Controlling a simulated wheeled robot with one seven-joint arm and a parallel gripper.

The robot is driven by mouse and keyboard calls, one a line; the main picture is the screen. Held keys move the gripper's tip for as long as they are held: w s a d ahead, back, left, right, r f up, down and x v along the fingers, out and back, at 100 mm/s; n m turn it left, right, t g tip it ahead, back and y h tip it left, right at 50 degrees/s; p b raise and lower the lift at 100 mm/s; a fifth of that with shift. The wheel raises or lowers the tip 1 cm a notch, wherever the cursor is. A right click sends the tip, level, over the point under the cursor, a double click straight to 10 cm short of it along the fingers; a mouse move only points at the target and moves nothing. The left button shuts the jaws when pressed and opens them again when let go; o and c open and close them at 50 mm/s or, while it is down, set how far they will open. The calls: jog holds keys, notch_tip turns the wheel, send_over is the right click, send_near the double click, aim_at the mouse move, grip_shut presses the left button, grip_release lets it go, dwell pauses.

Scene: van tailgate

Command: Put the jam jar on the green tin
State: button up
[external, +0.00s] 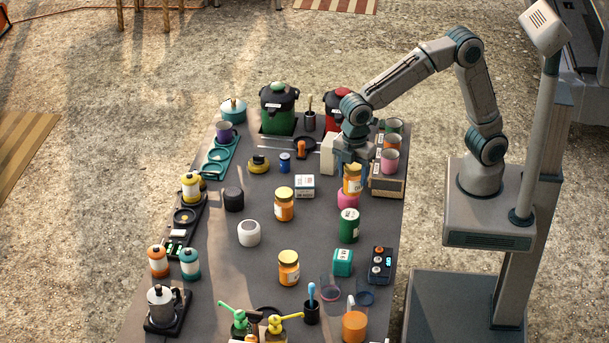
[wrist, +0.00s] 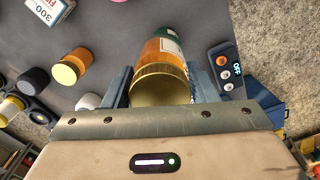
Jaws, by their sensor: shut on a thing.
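My gripper (external: 351,165) points down and is shut on a jam jar (external: 352,183), orange with a gold lid and pale label. In the wrist view the jar (wrist: 158,84) sits upright between the two fingers, lid towards the camera. The green tin (external: 348,226) stands on the table nearer the external camera than the jar, apart from it in that view. In the wrist view the green tin (wrist: 166,33) shows just past the jar, partly hidden by it. A pink object (external: 347,200) shows just below the held jar, partly covered by it.
Two similar orange jars (external: 284,206) (external: 288,270) stand left of the tin. A teal box (external: 343,262) and a dark device with knobs (external: 380,265) stand in front of it. A crate with mugs (external: 388,186) is at the right edge.

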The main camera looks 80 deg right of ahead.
aim_at(351, 195)
jog(key=a+f, duration=0.1)
jog(key=a, duration=0.1)
jog(key=shift+a+f, duration=0.4)
jog(key=shift+f+p, duration=0.4)
jog(key=shift+f, duration=1.55)
jog(key=shift+f, duration=0.1)
jog(key=o, duration=1.2)
jog(key=shift+c, duration=0.2)
notch_tip(351, 195, up, 12)
jog(key=shift+r, duration=0.15)
